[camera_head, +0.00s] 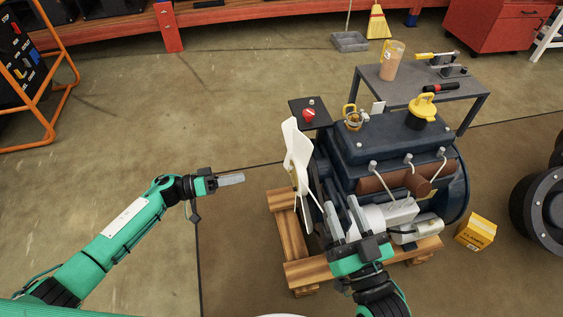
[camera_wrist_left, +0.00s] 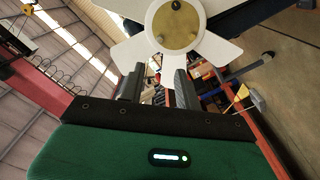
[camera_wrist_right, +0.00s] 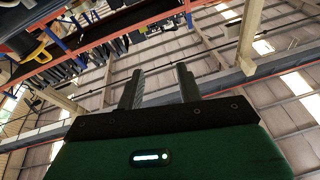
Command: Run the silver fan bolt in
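The engine (camera_head: 385,140) stands on a wooden pallet (camera_head: 305,270) with its white fan (camera_head: 297,158) facing left, seen nearly edge-on.
A dark table (camera_head: 410,88) behind the engine holds a jug (camera_head: 391,60) and tools. A small black stand with a red button (camera_head: 309,114) is beside the fan. A yellow box (camera_head: 475,233) lies on the floor at right. The floor left of the fan is clear.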

